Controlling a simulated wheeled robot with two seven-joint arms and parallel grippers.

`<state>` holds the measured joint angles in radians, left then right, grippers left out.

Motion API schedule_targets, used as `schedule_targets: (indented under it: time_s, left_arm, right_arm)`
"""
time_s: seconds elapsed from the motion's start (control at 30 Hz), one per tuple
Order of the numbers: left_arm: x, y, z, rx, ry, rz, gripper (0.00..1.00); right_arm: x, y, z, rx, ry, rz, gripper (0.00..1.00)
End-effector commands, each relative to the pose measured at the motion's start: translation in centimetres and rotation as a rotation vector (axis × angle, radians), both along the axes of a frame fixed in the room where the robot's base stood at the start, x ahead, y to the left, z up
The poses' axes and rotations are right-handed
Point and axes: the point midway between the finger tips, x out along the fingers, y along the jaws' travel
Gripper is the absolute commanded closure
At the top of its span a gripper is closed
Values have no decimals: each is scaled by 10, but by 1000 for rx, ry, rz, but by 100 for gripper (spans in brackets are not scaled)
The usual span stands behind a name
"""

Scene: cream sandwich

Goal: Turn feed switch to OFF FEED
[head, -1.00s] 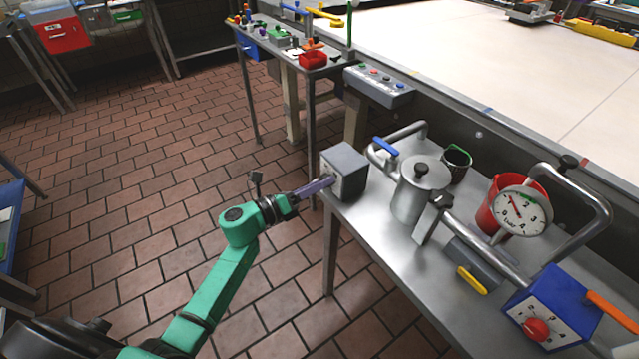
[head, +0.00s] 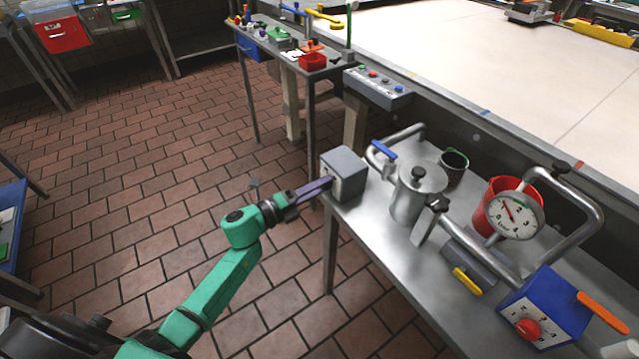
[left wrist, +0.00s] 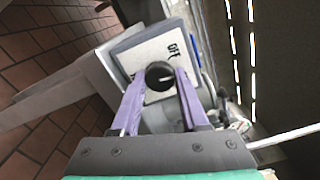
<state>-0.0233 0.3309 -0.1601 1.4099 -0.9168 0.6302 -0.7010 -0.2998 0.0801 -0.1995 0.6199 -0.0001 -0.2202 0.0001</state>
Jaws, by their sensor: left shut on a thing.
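The feed switch is a grey box (head: 349,168) at the near left corner of the steel table, with a pale label plate on its front. In the left wrist view its round black knob (left wrist: 159,75) shows in front of the white plate (left wrist: 150,50), where letters reading "OFF" are partly visible. My left gripper (head: 326,184) has reached the box front; its purple fingers (left wrist: 157,88) lie on either side of the knob and are shut on it. The knob's pointer direction is hard to tell. My right gripper is not in view.
Right of the box stand a metal pot (head: 417,195), a bent steel pipe, a red bucket (head: 492,215) with a dial gauge (head: 514,216), and a blue box with a red knob (head: 527,330). A grey button panel (head: 377,87) is behind. The floor at left is clear.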

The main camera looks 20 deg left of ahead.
Motion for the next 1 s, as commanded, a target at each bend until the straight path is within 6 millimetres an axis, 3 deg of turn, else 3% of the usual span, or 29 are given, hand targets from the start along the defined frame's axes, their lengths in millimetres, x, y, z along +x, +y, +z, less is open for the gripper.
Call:
schedule_targets:
  time_s: [0.6,1.0]
  left_arm:
    - [0,0,2,-419,351,1,100]
    - [0,0,0,-554,462,2,100]
  right_arm:
    - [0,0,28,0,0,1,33]
    - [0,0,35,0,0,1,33]
